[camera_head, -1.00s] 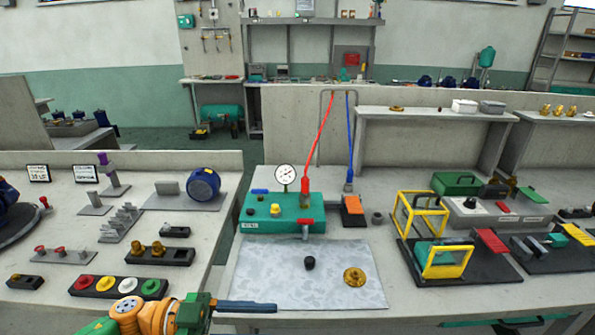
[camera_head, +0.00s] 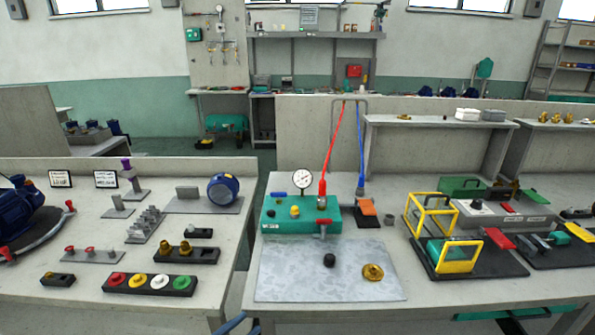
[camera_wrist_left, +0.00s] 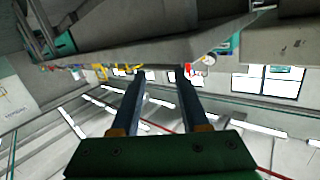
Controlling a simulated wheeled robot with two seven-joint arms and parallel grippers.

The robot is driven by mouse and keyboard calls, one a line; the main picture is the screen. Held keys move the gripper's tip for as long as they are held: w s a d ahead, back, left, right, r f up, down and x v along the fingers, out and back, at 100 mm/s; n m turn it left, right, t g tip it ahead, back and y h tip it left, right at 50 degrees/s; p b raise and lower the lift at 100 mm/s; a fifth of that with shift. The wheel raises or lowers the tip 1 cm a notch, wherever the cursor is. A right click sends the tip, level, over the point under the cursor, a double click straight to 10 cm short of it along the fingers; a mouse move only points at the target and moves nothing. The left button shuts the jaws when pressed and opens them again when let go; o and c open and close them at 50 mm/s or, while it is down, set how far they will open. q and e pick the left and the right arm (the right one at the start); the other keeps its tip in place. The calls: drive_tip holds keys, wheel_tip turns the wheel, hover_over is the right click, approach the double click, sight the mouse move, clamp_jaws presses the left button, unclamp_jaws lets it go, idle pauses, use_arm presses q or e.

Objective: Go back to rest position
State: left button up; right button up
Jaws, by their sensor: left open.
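My left gripper (camera_head: 236,325) shows only in part at the bottom edge of the head view, low in front of the near edge of the bench. In the left wrist view the two dark fingers of the left gripper (camera_wrist_left: 158,76) stand apart with nothing between them. That view is tilted, with the room behind the fingers. My right gripper is not clearly visible in either view.
On the bench, a grey mat (camera_head: 290,288) holds a black knob (camera_head: 329,260) and a brass flange (camera_head: 373,272). Behind it stands a green pump unit (camera_head: 280,214) with a gauge (camera_head: 302,179). Yellow frames (camera_head: 431,216) stand to the right. A gap separates the left bench.

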use_arm(q)
drive_tip(key=s+a+f+n+g+y, duration=0.25)
drive_tip(key=s+a+f+y, duration=0.35)
drive_tip(key=f, duration=0.5)
drive_tip(key=s+a+f+n+g+y, duration=0.1)
drive_tip(key=s+f+n+g+y, duration=0.15)
drive_tip(key=s+f, duration=0.75)
drive_tip(key=s+f+n+g+y, duration=0.1)
drive_tip(key=s+f+g, duration=0.2)
drive_tip(key=s, duration=0.8)
drive_tip(key=s+f+g+y, duration=0.1)
drive_tip(key=s+f+g, duration=0.3)
drive_tip(key=s+f, duration=0.3)
drive_tip(key=s, duration=0.5)
drive_tip(key=shift+d+n, duration=0.2)
drive_tip(key=shift+n, duration=0.2)
